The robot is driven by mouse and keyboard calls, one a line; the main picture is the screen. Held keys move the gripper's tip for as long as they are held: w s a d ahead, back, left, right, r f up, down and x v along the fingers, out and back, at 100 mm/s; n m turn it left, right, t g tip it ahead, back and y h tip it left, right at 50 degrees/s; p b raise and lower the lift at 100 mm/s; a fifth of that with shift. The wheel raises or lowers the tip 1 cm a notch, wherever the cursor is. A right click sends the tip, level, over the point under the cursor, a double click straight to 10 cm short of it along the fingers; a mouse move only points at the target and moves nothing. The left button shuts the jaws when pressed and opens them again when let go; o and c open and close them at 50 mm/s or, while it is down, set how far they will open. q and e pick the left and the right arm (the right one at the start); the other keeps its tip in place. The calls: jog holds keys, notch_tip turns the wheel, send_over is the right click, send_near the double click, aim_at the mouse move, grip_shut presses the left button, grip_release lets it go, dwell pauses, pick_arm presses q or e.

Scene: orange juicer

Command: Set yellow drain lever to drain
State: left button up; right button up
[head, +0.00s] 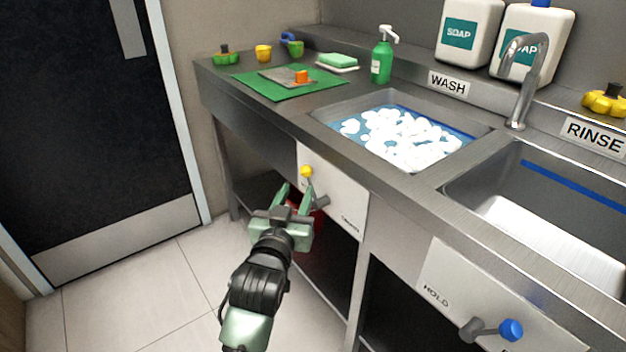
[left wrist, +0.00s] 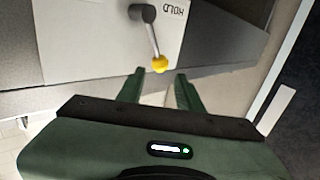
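The yellow drain lever (head: 306,172) is on a white panel (head: 345,190) below the wash sink. Its yellow knob points up and slightly left from a grey pivot (head: 321,201). The word DRAIN is at the panel's lower right. In the left wrist view, the yellow knob (left wrist: 159,63) is just ahead of the fingertips, and HOLD reads upside down beside the pivot. My left gripper (head: 296,188) is open, its fingers apart near the knob. In the left wrist view, the open fingers (left wrist: 160,74) show nothing between them. My right gripper is not in view.
The wash sink (head: 318,116) holds water and white foam. A second panel with a blue lever (head: 511,329) is under the rinse sink (head: 465,185). A red object (head: 318,222) shows partly behind the left gripper. The floor (head: 130,285) at left is clear.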

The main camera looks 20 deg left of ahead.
aim_at(305, 175)
pick_arm(q)
jog(key=w, duration=0.7)
jog(key=shift+a+b, duration=0.2)
jog(key=shift+b, duration=0.15)
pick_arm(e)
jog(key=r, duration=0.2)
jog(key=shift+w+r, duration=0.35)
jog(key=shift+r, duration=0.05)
pick_arm(q)
grip_shut()
dwell(0.4)
